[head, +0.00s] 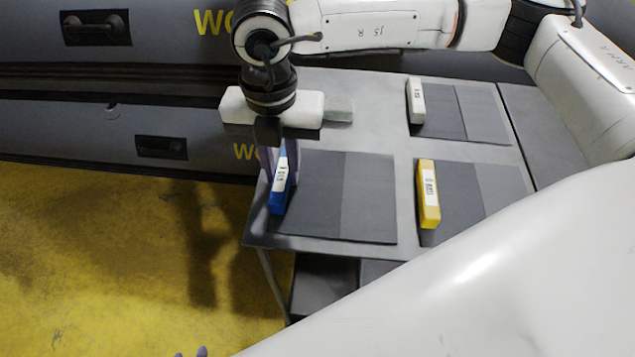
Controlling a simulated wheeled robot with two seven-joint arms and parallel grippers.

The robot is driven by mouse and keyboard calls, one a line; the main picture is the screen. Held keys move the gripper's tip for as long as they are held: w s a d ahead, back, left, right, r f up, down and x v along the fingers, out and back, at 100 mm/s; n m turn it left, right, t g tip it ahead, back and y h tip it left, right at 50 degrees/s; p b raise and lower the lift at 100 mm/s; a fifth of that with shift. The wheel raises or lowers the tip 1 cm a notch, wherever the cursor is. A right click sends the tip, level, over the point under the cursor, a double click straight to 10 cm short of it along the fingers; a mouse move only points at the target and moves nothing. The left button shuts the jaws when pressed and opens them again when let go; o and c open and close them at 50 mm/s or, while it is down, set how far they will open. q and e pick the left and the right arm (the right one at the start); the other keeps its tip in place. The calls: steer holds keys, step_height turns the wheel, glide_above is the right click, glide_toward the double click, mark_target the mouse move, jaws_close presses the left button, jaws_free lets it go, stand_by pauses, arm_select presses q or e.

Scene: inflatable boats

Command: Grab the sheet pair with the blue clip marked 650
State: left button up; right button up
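The blue clip (278,190) with a white label sits on the left edge of a dark grey sheet pair (340,200), near the table's left end. Its label is too small to read. My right gripper (279,165) points down over the clip, with purple fingers on either side of its upper part. I cannot tell whether they press on it. The sheet pair lies flat on the table.
The grey table (385,90) also bears a yellow clip (428,195) and a white clip (416,102), each on dark sheets. Grey inflatable boats (60,125) stand behind. Yellow floor (110,250) is open at left.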

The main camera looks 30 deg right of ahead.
jaws_close()
steer(key=shift+r, duration=0.1)
